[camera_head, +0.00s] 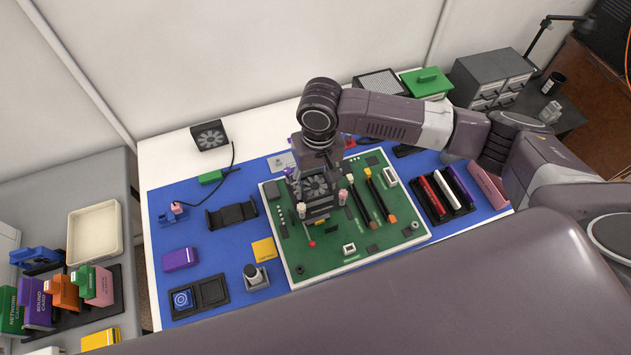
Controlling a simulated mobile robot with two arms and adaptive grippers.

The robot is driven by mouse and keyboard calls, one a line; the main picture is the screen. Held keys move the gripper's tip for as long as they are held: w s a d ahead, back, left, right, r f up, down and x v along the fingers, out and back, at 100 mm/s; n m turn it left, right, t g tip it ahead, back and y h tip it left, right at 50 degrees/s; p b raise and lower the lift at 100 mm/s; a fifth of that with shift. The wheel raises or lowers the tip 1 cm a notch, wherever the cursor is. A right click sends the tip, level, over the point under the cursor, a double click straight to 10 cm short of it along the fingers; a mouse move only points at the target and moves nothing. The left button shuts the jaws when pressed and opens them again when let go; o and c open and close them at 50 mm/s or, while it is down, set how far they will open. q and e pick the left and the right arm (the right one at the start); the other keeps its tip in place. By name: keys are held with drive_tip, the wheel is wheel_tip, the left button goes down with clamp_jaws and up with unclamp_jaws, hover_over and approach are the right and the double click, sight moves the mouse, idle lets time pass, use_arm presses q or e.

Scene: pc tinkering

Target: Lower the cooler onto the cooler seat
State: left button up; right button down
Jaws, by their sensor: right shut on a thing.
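The cooler (315,187), a dark block with a fan on its face, is over the left-middle part of the green motherboard (370,245). My right gripper (317,166) comes down from above and is shut on the cooler; the arm hides part of its top. The cooler seat is not clearly visible; the cooler covers that part of the board. I cannot tell whether the cooler touches the board or hangs just above it. My left gripper is not in view.
Memory sticks (362,194) stand right of the cooler. A black rack (440,197) with cards stands right of the board.

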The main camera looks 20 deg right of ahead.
drive_tip(key=shift+a+r+p, duration=0.15)
drive_tip(key=shift+r+p, duration=0.05)
drive_tip(key=shift+p, duration=0.3)
drive_tip(key=shift+f, duration=0.35)
wheel_tip(320, 180, down, 4)
drive_tip(key=shift+r+b, duration=0.1)
drive_tip(key=shift+b, duration=0.65)
drive_tip(key=shift+f, duration=0.7)
use_arm(q)
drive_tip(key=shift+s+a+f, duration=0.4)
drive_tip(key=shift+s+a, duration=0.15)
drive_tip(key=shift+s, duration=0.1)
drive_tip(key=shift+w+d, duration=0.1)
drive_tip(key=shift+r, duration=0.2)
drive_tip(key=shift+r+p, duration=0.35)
drive_tip(key=shift+p, duration=0.05)
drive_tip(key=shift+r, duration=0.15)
